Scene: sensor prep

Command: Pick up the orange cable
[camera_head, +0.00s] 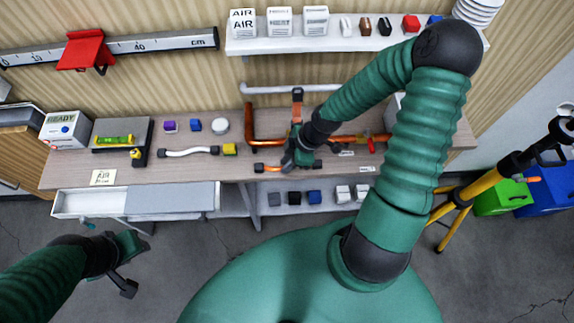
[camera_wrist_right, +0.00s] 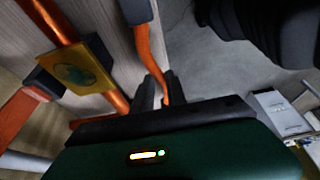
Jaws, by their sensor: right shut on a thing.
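The orange cable (camera_head: 272,168) lies at the front edge of the workbench, with a black end (camera_head: 259,168) at its left. In the right wrist view the cable (camera_wrist_right: 145,45) runs from a black end at the top down to between my fingers. My right gripper (camera_head: 301,160) is over the bench front and shut on the cable; in its wrist view the fingertips (camera_wrist_right: 156,92) sit on either side of it. The gripper hides part of the cable in the head view. My left gripper (camera_head: 125,272) hangs over the floor, away from the bench; its opening is unclear.
Copper pipes (camera_head: 249,125) stand just behind the cable on the workbench (camera_head: 85,180). A white cable (camera_head: 190,151) lies to the left. A lower shelf (camera_head: 233,207) holds several small blocks. A yellow tripod (camera_head: 481,186) stands at the right.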

